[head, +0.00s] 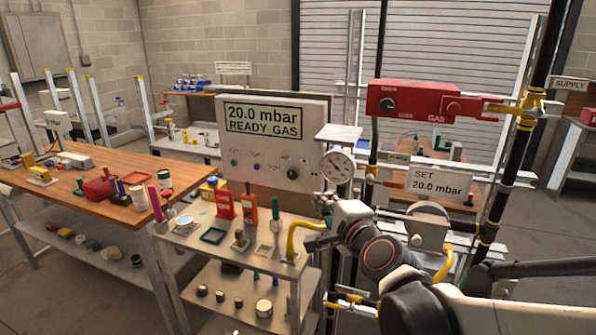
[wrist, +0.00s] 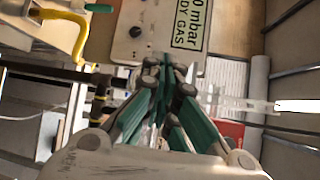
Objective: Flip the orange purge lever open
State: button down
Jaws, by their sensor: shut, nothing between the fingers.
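No part is clearly labelled as the purge lever. A yellow-orange valve fitting (head: 525,108) sits on the black pipe at the right end of the red GAS box (head: 415,102). A smaller orange fitting (head: 372,172) is beside the round pressure gauge (head: 337,167). My gripper (head: 327,203) is just below the gauge, in front of the grey panel's lower right corner. In the wrist view, its teal-padded fingers (wrist: 167,65) meet at the tips with nothing between them. I cannot tell whether it touches anything.
The panel (head: 275,150) reads 20.0 mbar READY GAS. A yellow hose (head: 303,238) curves close below my gripper and shows in the wrist view (wrist: 75,35). A cart (head: 190,240) with small tools stands at lower left. A "SET 20.0 mbar" sign (head: 438,182) hangs right of the gauge.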

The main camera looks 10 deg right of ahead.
jog(key=w+d+m+t+h, duration=0.1)
jog(key=w+d+m+h, duration=0.15)
jog(key=d+m, duration=0.3)
jog(key=m+g+h+b, duration=0.25)
jog(key=m+h, duration=0.65)
jog(key=m, duration=1)
send_near(384, 183)
jog(key=s+d+f+p, duration=0.1)
jog(key=s+f, duration=0.3)
jog(key=shift+w+d, duration=0.15)
jog(key=b+x, duration=0.2)
jog(key=x, duration=0.8)
jog(key=shift+f, duration=0.15)
